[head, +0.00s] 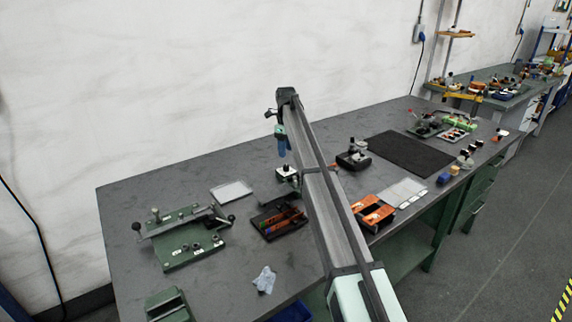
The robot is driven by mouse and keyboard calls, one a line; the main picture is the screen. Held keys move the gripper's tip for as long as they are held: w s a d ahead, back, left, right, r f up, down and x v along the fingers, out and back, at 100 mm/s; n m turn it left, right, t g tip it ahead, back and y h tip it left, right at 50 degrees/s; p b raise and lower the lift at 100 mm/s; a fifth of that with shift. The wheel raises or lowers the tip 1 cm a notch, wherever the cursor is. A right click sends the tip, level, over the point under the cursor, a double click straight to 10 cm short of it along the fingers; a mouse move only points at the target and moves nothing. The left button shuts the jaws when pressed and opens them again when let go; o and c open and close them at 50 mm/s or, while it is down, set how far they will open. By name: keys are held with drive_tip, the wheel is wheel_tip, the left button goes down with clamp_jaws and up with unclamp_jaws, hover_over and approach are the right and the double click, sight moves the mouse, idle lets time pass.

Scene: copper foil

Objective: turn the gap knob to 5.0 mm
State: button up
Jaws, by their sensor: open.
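My gripper (289,181) hangs from the far end of my arm, pointing down over the middle of the bench. It is open, small in view and partly hidden by my arm, and I see nothing between its fingers. A green-based device (190,238) with a long lever, black ball ends and several small knobs stands at the left of the bench. My gripper is to its right, apart from it. I cannot tell which knob is the gap knob, and no scale or reading is legible.
A dark tray with orange and purple items (279,222) lies below my gripper. A pale flat plate (231,191), a crumpled cloth (264,280), an orange holder (373,212), a black instrument (353,157) and a dark mat (410,153) share the grey bench (125,210).

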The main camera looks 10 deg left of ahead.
sight(286, 166)
wheel_tip(286, 166, down, 7)
drive_tip(key=shift+f, duration=0.2)
idle(0.4)
clamp_jaws()
idle(0.3)
